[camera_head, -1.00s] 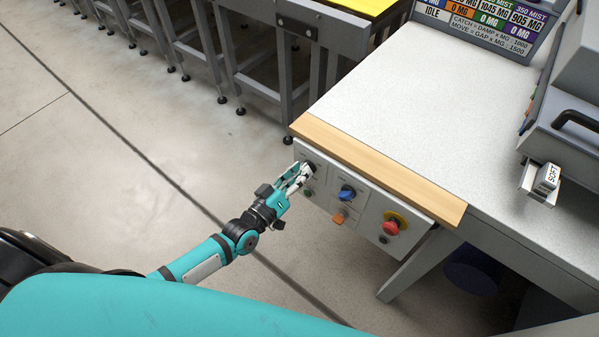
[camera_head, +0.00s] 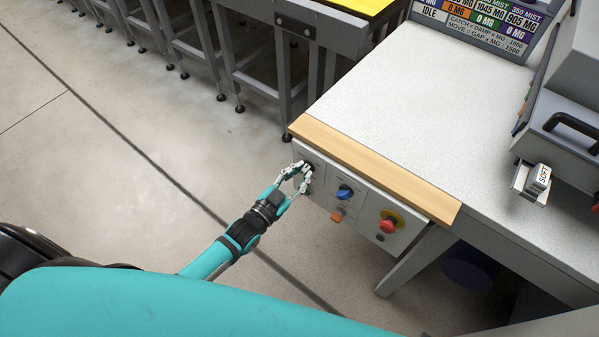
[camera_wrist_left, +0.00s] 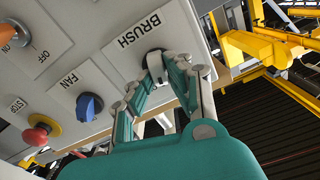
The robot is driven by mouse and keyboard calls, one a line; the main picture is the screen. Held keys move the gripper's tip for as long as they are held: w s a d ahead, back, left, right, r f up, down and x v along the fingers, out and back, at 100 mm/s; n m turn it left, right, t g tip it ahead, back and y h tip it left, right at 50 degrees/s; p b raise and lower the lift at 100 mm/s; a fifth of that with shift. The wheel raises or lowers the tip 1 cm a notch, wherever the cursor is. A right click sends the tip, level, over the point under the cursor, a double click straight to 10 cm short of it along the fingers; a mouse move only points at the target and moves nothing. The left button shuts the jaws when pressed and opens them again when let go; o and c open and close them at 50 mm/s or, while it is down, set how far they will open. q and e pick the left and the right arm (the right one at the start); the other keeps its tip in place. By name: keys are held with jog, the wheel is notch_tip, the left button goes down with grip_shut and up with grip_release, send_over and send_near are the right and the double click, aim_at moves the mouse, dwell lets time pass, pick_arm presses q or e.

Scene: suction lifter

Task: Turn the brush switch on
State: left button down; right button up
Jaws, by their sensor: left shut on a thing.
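My right gripper is not in view.
Along the panel are a blue FAN knob (camera_head: 345,192), an orange switch (camera_head: 338,215) and a red STOP button (camera_head: 388,225) on yellow. A wooden edge strip (camera_head: 375,172) overhangs the panel. A grey-framed table with a yellow top (camera_head: 365,6) stands behind.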

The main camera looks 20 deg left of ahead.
pick_arm(q)
jog(key=m, duration=0.6)
jog(key=shift+d, duration=0.1)
jog(key=shift+f, duration=0.1)
dwell(0.4)
jog(key=c, duration=1.3)
grip_release()
jog(key=shift+s, duration=0.1)
jog(key=v, duration=1.2)
